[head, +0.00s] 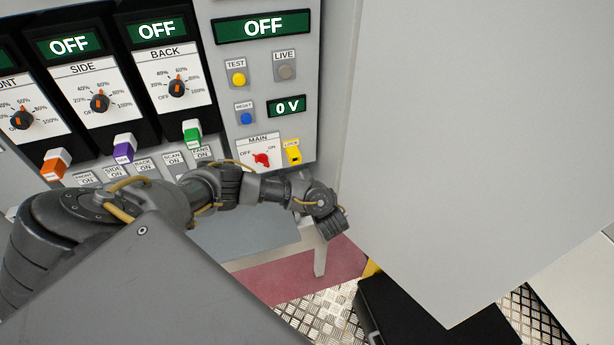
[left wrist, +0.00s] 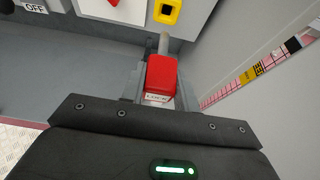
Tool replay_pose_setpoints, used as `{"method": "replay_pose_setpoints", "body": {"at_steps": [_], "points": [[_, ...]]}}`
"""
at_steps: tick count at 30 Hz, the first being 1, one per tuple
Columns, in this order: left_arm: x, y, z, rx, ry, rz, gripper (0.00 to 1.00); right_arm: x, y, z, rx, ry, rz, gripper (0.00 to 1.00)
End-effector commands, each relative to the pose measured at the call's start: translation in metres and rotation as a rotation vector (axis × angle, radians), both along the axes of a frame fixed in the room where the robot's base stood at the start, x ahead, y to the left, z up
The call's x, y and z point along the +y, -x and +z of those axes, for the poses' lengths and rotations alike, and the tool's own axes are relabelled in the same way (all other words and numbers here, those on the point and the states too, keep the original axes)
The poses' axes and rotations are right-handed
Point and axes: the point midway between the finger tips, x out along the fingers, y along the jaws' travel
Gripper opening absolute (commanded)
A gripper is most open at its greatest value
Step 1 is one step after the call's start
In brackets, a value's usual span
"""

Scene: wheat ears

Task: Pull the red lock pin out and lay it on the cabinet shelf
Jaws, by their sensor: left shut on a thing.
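The red lock pin (left wrist: 162,74) shows in the left wrist view, a red block with a pale metal shaft pointing up the picture. My left gripper (left wrist: 160,86) is shut on the red block, one finger on each side. The shaft tip shows just below the yellow lock (left wrist: 168,11), whose dark hole is visible; the pin looks clear of it. In the head view the yellow lock (head: 293,152) is beside the red main switch, and my left wrist is just below it; the pin is hidden there. A blue-grey flat surface (head: 245,236), apparently the cabinet shelf, lies below the panel. My right gripper is out of view.
The control panel (head: 310,75) with knobs and coloured switches is above my left arm. A large grey panel (head: 470,130) stands close on the right. A black case (head: 415,315) is on the metal floor. The shelf surface (left wrist: 60,75) looks clear in the left wrist view.

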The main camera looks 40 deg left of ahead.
Motion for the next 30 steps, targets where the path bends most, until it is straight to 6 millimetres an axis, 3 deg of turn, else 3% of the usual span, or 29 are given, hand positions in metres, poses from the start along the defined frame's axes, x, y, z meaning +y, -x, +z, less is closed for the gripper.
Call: {"method": "replay_pose_setpoints", "body": {"at_steps": [15,30], "points": [[-0.024,0.018,0.005,-0.02,-0.014,0.013,0.0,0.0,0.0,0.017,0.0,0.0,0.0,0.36],[-0.024,0.019,0.003,-0.022,-0.015,0.015,0.0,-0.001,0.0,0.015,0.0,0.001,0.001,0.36]]}}
